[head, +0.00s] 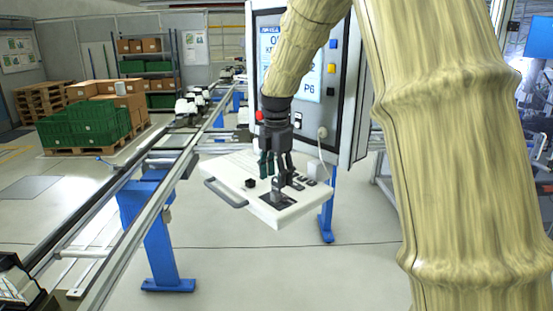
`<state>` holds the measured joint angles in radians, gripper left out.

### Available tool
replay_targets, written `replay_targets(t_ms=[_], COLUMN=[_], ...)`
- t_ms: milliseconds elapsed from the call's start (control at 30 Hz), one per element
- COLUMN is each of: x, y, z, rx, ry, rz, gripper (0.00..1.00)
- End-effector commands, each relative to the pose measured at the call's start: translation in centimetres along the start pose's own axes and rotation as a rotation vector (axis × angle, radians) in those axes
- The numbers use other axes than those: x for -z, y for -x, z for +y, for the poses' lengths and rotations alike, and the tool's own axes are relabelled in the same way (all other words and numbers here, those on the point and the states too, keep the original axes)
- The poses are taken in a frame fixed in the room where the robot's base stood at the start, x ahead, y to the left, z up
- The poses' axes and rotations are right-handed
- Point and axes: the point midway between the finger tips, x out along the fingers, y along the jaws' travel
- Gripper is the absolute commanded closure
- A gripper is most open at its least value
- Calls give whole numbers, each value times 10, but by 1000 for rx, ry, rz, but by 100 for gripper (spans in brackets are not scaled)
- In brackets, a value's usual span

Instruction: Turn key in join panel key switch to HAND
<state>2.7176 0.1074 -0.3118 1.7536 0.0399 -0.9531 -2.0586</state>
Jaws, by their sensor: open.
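The white join panel (240,187) juts out below the upright control cabinet and has a grey handle along its left edge. A dark plate with a grey upright part, which looks like the key switch and key (277,195), sits near its front corner. My gripper (276,172) points down just above this part, its dark fingers open and spread. The fingers partly cover the key's top, so I cannot tell whether they touch it or which way the key points.
A black knob (250,183) and several small dark controls lie close by on the panel. The control cabinet (340,90) with a screen stands behind. A conveyor rail (165,185) on blue legs runs along the left. Open floor lies in front.

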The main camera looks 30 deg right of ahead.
Motion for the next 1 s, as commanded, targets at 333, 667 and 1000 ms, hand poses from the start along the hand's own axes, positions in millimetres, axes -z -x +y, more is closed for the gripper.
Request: replay_targets(t_ms=[333, 667, 1000], x=[0, 0, 0], y=[-41, -50, -50], z=[0, 0, 0], rx=[1, -1, -1], ry=[-1, -1, -1], rz=[1, 0, 0], gripper=[43, 43, 83])
